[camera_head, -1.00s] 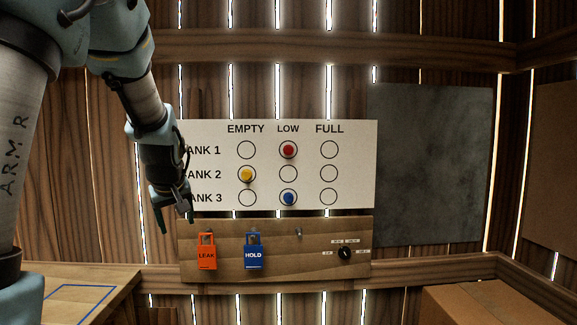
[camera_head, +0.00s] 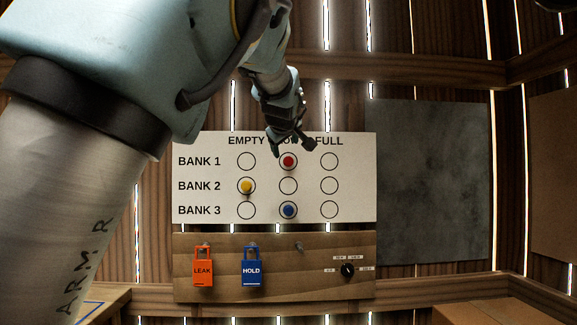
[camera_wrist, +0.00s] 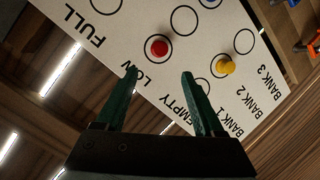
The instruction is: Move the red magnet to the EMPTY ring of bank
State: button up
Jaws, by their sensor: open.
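The red magnet (camera_head: 288,161) sits in the LOW ring of the BANK 1 row on the white board (camera_head: 210,147). It also shows in the wrist view (camera_wrist: 159,48), beyond my fingertips. The EMPTY ring of BANK 1 (camera_head: 247,161) is bare, and so are the FULL rings. The yellow magnet (camera_head: 246,186) is in the EMPTY ring of BANK 2. The blue magnet (camera_head: 288,210) is in the LOW ring of BANK 3. My gripper (camera_head: 293,148) is open and empty just above the red magnet in the picture, covering part of the LOW label.
Below the board, a wooden panel (camera_head: 220,293) carries an orange LEAK padlock (camera_head: 202,270), a blue HOLD padlock (camera_head: 251,270), a bare hook (camera_head: 299,246) and a black knob (camera_head: 347,269). A dark grey panel (camera_head: 433,180) is on the right.

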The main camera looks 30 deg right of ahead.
aim_at(289, 160)
jog(key=shift+p+x, duration=0.75)
jog(key=shift+x, duration=1.9)
jog(key=shift+s+f+p+x, duration=0.15)
jog(key=shift+p+x, duration=0.3)
jog(key=shift+x, duration=0.75)
jog(key=shift+s+f+p+x, duration=0.15)
jog(key=shift+p+x, duration=0.3)
jog(key=shift+x, duration=0.75)
jog(key=shift+w+d, duration=0.1)
jog(key=shift+d, duration=0.05)
grip_shut()
